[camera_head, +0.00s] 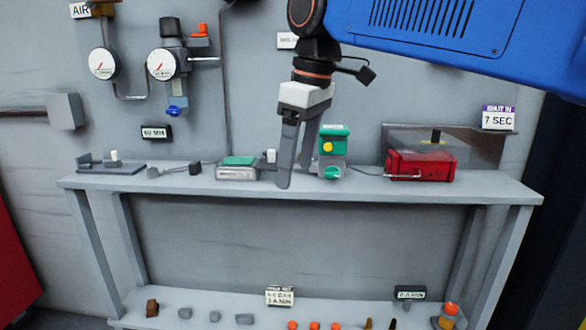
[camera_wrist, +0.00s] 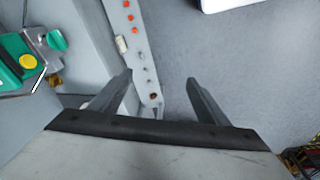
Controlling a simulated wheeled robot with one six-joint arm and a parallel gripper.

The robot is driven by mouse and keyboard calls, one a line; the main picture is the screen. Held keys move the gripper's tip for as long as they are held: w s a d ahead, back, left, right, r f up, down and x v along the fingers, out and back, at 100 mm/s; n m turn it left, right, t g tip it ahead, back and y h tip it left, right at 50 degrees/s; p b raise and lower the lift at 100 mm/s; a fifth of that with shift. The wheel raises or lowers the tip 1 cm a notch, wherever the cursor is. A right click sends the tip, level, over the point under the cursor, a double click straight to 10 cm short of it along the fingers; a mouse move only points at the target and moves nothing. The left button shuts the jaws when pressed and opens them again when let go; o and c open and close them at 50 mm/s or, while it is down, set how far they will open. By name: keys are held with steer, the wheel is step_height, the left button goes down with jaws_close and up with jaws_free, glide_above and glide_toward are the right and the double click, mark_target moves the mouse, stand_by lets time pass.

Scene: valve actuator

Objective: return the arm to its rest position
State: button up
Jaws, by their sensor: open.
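My gripper (camera_head: 292,165) hangs from my blue arm with its fingers pointing down, in front of the front edge of the bench (camera_head: 400,186). In the wrist view my gripper (camera_wrist: 158,80) shows two fingers spread apart with nothing between them. The green and grey valve actuator (camera_head: 333,146) with a yellow knob stands on the bench just right of the fingers. It also shows at the upper left of the wrist view (camera_wrist: 15,55), apart from the fingers.
A red box (camera_head: 420,164) sits on the bench at right, and a green-topped grey device (camera_head: 237,168) at left. Gauges (camera_head: 161,65) hang on the wall. The lower shelf (camera_head: 215,303) holds several small parts. Open floor (camera_wrist: 230,60) lies before the bench.

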steer(key=s+d+f+m+t, duration=0.1)
steer(key=s+d+f+m, duration=0.25)
steer(key=d+f, duration=0.45)
steer(key=s+d+f+m+t, duration=0.15)
steer(key=d+f+m, duration=0.35)
steer(key=d, duration=0.6)
steer(key=s+d+f+m, duration=0.1)
steer(key=s+d+f, duration=0.2)
steer(key=f, duration=0.2)
steer(key=s+d+f+m+h, duration=0.1)
steer(key=s+d+f+m, duration=0.1)
steer(key=f, duration=0.4)
steer(key=s+d+f+m+t, duration=0.1)
steer(key=s+d+f, duration=0.3)
steer(key=s+f, duration=0.1)
steer(key=shift+d+f+h, duration=0.15)
steer(key=shift+f+h, duration=0.2)
steer(key=shift+h, duration=0.05)
steer(key=shift+s+m, duration=0.1)
steer(key=shift+m, duration=0.15)
